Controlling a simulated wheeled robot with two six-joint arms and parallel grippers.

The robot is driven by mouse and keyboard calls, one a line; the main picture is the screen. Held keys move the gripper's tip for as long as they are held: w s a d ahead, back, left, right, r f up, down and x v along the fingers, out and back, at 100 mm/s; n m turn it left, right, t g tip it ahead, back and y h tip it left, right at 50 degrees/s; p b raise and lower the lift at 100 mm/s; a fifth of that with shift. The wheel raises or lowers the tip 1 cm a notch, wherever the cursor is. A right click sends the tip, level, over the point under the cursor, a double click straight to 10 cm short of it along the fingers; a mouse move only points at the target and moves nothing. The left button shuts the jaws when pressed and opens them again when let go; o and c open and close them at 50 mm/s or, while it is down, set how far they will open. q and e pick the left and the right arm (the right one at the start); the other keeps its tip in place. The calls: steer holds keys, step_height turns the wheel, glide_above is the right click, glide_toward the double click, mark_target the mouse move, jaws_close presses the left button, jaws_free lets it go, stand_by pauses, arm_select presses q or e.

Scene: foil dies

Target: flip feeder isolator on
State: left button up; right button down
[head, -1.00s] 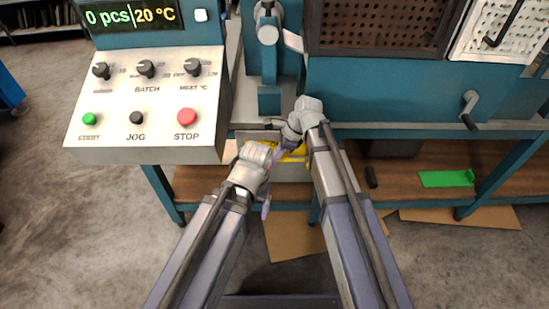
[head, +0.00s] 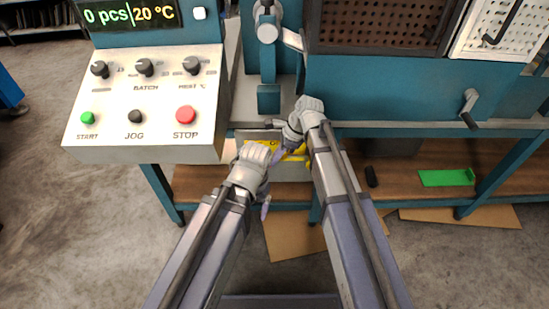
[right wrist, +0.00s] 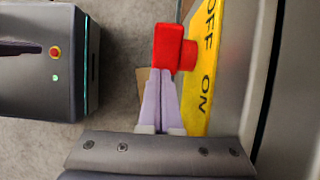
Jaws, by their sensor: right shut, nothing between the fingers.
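The feeder isolator shows in the right wrist view as a red handle (right wrist: 170,47) on a yellow plate (right wrist: 205,75) marked OFF and ON. The handle stands nearer the OFF lettering. My right gripper (right wrist: 162,75) is shut and empty, its fingertips at the handle's lower edge; I cannot tell whether they touch. In the head view the right gripper (head: 278,156) is in front of the yellow plate (head: 292,156), and the handle is hidden. My left gripper (head: 265,208) hangs beside it, pointing down; its jaw state is unclear.
A control panel (head: 110,122) with knobs and START, JOG and STOP buttons stands left of the arms. The teal press (head: 375,92) stands behind. A lower shelf (head: 405,182) holds a green piece (head: 446,178). Cardboard (head: 292,235) lies on the floor.

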steer(key=shift+d+f, duration=0.15)
steer(key=shift+f, duration=0.1)
steer(key=shift+d+f+b, duration=0.2)
steer(key=shift+f+b, duration=0.55)
steer(key=shift+b, duration=0.2)
steer(key=shift+f, duration=0.1)
steer(key=shift+d+r+p, duration=1.4)
steer(key=shift+d+r, duration=0.05)
steer(key=shift+d, duration=0.4)
steer(key=shift+d+r+p, duration=1.4)
steer(key=shift+d+p, duration=0.05)
steer(key=shift+d, duration=0.35)
steer(key=shift+d+r+p, duration=1.4)
steer(key=shift+d+r, duration=0.05)
steer(key=shift+d, duration=0.4)
